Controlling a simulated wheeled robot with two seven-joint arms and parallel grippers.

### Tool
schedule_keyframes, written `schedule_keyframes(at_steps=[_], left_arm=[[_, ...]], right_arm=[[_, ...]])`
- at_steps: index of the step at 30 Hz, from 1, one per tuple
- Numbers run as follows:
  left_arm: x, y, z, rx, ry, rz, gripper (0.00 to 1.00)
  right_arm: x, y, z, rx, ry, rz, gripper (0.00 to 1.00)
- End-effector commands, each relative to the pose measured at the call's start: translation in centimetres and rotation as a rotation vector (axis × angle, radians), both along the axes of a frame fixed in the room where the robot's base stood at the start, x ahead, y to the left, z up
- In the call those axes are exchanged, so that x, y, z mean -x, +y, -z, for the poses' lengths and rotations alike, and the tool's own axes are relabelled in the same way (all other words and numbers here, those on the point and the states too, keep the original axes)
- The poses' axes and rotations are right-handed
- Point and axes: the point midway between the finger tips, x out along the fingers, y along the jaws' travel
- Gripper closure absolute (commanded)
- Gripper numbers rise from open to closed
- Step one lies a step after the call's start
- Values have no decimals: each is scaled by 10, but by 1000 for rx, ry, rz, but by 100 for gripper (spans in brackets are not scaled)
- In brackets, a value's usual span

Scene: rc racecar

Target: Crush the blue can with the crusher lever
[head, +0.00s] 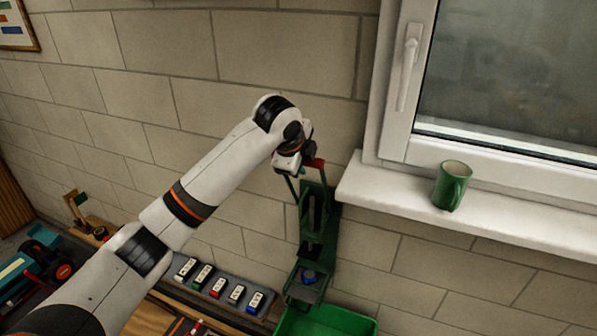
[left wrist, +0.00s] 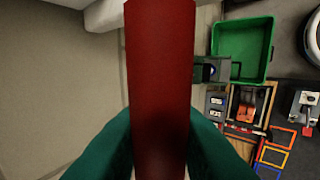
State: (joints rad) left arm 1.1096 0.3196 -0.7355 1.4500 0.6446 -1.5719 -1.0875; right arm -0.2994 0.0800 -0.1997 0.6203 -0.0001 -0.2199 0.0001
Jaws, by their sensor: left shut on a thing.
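The dark green can crusher (head: 330,225) is fixed upright on the brick wall, left of the window sill. Its lever's red handle (head: 317,164) is raised at the top and fills the middle of the left wrist view (left wrist: 160,80). My left gripper (head: 302,171) is shut on this handle, with a teal finger on each side of it in the left wrist view. The blue can (head: 309,277) sits low in the crusher, mostly hidden; a blue spot also shows in the left wrist view (left wrist: 210,69). My right gripper is in neither view.
A green bin (head: 372,327) stands below the crusher. A green mug (head: 452,186) stands on the white sill (head: 500,215). A row of several small labelled blocks (head: 219,287) lies left of the crusher. A blue toy vehicle (head: 40,262) is at the far left.

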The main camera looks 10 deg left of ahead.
Motion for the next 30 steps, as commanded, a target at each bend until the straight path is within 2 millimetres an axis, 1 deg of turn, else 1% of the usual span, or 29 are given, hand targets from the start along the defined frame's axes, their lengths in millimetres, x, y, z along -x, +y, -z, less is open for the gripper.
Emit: schedule_keyframes(at_steps=[15, 16, 19, 20, 27, 30], left_arm=[[-3, 0, -1, -5, 18, -2, 100], [-3, 0, -1, -5, 18, -2, 75], [-3, 0, -1, -5, 18, -2, 59], [-3, 0, -1, -5, 18, -2, 57], [-3, 0, -1, -4, 19, -1, 57], [0, 0, -5, -3, 16, -1, 57]], right_arm=[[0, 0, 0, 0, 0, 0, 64], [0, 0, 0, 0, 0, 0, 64], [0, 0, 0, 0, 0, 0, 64], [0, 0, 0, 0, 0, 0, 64], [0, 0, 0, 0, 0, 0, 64], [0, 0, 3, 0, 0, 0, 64]])
